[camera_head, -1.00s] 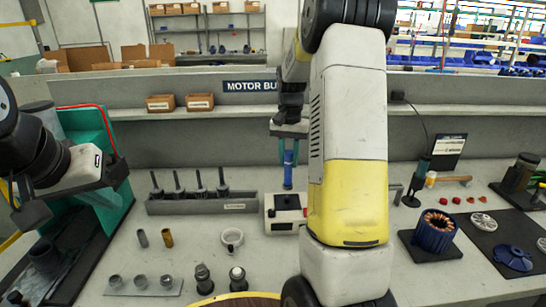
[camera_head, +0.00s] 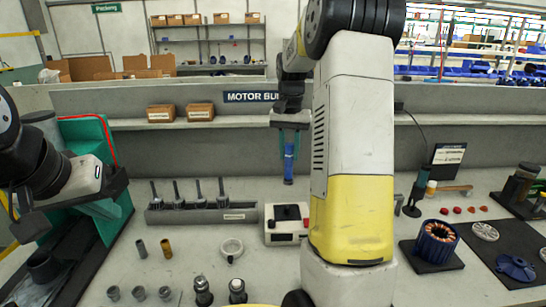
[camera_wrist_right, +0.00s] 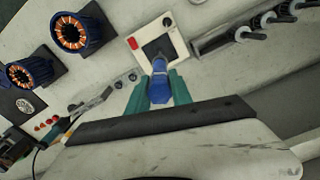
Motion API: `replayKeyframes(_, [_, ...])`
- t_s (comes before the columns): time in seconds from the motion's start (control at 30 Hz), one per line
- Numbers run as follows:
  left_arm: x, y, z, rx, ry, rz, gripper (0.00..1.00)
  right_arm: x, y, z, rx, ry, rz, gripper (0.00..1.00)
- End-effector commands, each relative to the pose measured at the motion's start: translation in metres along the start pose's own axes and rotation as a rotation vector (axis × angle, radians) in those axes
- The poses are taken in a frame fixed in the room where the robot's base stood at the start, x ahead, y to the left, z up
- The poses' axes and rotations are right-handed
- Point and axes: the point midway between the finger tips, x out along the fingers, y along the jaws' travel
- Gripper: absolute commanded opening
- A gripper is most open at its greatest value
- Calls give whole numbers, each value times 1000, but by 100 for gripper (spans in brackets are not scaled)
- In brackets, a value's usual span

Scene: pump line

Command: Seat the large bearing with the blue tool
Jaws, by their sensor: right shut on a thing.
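My right gripper (camera_head: 288,150) is shut on the blue tool (camera_head: 289,166), which hangs upright between its teal fingers. The tool's lower end is above and apart from a white device with a black top (camera_head: 287,222). In the right wrist view the blue tool (camera_wrist_right: 160,82) sits between the teal fingers, with the white device (camera_wrist_right: 157,42) behind it. I cannot make out a bearing on the tool's end. My left gripper (camera_head: 65,215) is at the left edge, fingers apart, apparently empty.
A grey rack (camera_head: 200,214) with several upright tools stands left of the device. Small cylinders (camera_head: 153,249) and dark fittings (camera_head: 203,291) are in front. A copper-wound stator (camera_head: 437,243) is at the right. My right arm hides the table's middle right.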

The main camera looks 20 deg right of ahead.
Motion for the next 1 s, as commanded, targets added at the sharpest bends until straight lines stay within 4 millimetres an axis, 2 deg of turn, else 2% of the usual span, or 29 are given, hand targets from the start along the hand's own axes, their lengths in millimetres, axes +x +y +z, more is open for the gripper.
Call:
replayKeyframes(0.6, [0,0,0,0,0,0,0,-43,-1,0,-1,2,-1,0])
replayKeyframes(1.0, [0,0,0,0,0,0,0,-48,0,0,-1,0,0,0])
